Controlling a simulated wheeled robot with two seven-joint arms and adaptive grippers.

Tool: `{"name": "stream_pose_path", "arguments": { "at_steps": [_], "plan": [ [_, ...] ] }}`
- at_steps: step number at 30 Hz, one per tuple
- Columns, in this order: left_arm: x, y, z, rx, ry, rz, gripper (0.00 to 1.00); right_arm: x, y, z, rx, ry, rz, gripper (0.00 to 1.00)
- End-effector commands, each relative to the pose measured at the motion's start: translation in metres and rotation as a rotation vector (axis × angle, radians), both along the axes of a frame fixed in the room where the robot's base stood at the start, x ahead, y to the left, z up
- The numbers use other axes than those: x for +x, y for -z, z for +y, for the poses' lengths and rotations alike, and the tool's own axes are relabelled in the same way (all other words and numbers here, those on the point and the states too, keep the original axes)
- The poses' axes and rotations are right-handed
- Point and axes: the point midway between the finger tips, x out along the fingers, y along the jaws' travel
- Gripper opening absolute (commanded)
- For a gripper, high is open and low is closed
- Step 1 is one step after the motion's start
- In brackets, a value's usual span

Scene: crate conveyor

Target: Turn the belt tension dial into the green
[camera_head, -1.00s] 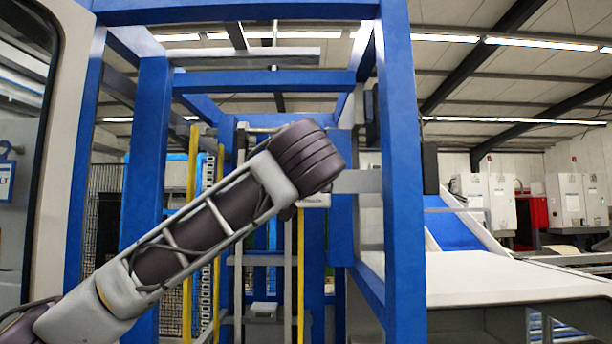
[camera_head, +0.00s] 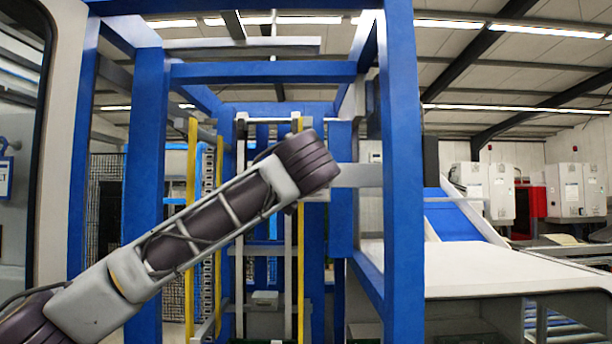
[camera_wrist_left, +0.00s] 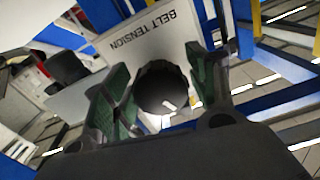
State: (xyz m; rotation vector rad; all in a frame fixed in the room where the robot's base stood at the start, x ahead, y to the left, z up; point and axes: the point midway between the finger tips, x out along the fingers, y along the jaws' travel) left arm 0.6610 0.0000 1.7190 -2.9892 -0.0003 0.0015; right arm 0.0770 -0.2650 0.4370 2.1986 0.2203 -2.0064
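The belt tension dial (camera_wrist_left: 162,88) is a dark round knob on a pale panel (camera_wrist_left: 152,38) lettered BELT TENSION, in the left wrist view. My left gripper (camera_wrist_left: 160,72) has its two green-padded fingers spread on either side of the knob. Pale panel shows between the knob and the right-hand finger; the left-hand finger is very close to the knob, and contact cannot be told. My right gripper is in neither view.
A blue frame (camera_head: 401,150) surrounds the working area, with yellow uprights (camera_head: 191,220) behind my arm. A pale table-like surface (camera_head: 480,270) lies at the right, with a blue chute (camera_head: 455,220) behind it. A pale-framed panel (camera_head: 62,150) stands close at the left.

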Motion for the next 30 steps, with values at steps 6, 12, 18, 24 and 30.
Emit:
{"name": "stream_pose_path", "arguments": {
  "at_steps": [6, 12, 18, 24, 30],
  "plan": [
    [0.0, 0.0, 0.0, 0.0, 0.0, 0.0, 0.25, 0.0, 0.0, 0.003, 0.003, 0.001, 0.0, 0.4],
    [0.0, 0.0, 0.0, 0.001, 0.0, 0.0, 0.17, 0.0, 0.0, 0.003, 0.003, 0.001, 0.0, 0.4],
    [0.0, 0.001, 0.0, 0.015, 0.001, 0.0, 0.17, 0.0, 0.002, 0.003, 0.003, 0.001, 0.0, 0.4],
    [0.0, 0.001, -0.001, 0.056, 0.002, 0.0, 0.17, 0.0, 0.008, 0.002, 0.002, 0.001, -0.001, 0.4],
    [0.0, 0.002, 0.0, 0.126, 0.002, 0.0, 0.17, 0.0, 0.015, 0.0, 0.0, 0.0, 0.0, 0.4]
  ]
}}
